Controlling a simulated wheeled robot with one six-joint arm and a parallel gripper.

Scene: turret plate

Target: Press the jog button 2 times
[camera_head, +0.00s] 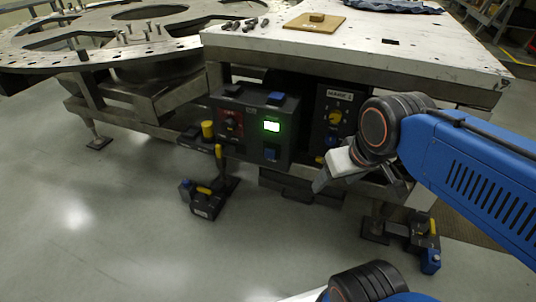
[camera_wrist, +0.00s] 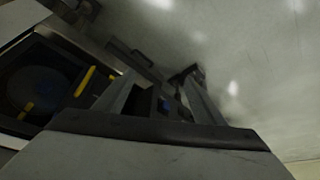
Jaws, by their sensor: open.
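A dark control box (camera_head: 240,142) hangs under the front edge of the metal table in the head view. No jog label is readable, so I cannot tell which control is the jog button. My gripper (camera_head: 322,182) is to the right of the box and a little lower, apart from the blue button. In the wrist view my gripper's two fingers (camera_wrist: 160,98) stand apart with nothing held between them.
The metal table (camera_head: 400,58) overhangs the panels. Black clamp-like devices (camera_head: 206,205) with yellow handles stand at the frame's feet. The floor (camera_head: 150,235) in front is clear.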

